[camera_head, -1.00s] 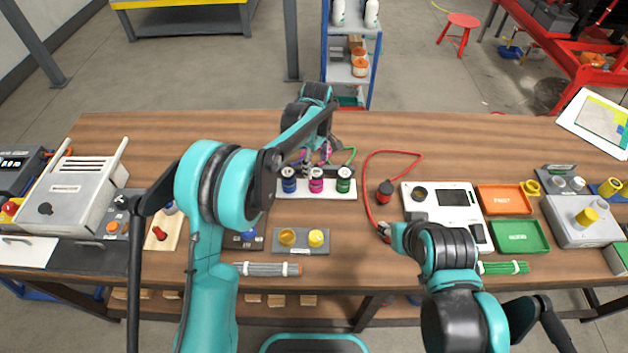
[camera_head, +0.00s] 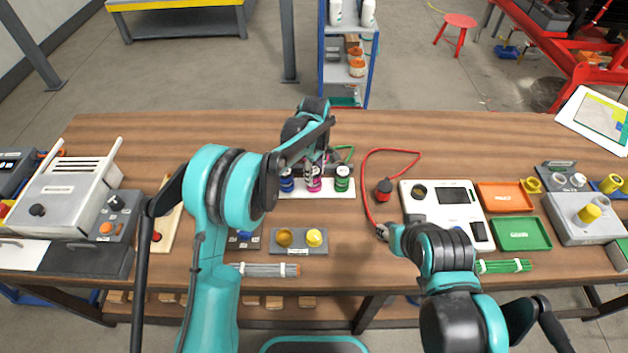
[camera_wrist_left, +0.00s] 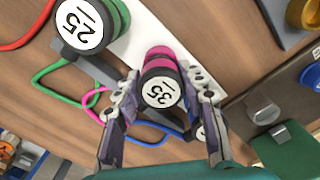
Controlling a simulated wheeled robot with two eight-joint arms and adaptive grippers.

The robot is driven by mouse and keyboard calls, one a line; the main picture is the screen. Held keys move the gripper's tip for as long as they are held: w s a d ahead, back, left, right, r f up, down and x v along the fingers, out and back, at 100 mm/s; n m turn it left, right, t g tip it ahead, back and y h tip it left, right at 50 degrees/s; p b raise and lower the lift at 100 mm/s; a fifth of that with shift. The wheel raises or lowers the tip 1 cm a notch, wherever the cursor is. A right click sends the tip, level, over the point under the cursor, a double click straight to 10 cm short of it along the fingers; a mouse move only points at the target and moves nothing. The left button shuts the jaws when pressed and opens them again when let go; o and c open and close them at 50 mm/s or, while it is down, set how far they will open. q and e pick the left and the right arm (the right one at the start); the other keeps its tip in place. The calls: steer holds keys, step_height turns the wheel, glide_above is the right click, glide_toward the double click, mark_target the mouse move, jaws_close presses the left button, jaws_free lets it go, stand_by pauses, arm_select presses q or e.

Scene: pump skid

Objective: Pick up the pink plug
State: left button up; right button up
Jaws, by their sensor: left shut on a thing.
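The pink plug (camera_head: 314,184) stands in the white strip on the bench, between a blue plug (camera_head: 287,183) and a green plug (camera_head: 342,182). In the left wrist view the pink plug (camera_wrist_left: 158,57) shows a pink body and a dark cap with a white label reading 35. My left gripper (camera_head: 316,167) is over it from above, its two fingers shut on either side of the cap. My right gripper (camera_head: 383,232) is low over the bench by the end of a red cable; its fingers are too small to read.
The green plug (camera_wrist_left: 85,28) labelled 25 is close beside the left fingers in the wrist view. A red plug (camera_head: 384,187) with a looping red cable (camera_head: 366,180) lies to the right. A grey block with yellow parts (camera_head: 299,248) is in front. Bare bench lies behind the strip.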

arm_select(q)
steer(key=shift+r, duration=0.45)
steer(key=r, duration=0.1)
steer(key=r+p, duration=0.2)
steer(key=r, duration=0.1)
steer(key=shift+s+d, duration=0.15)
steer(key=shift+d, duration=0.15)
steer(key=s+d+r+p, duration=0.2)
steer(key=s+d+r, duration=0.3)
steer(key=d, duration=0.4)
steer(key=shift+s+d+r, duration=0.15)
steer(key=shift+s+r, duration=0.25)
steer(key=shift+r, duration=0.15)
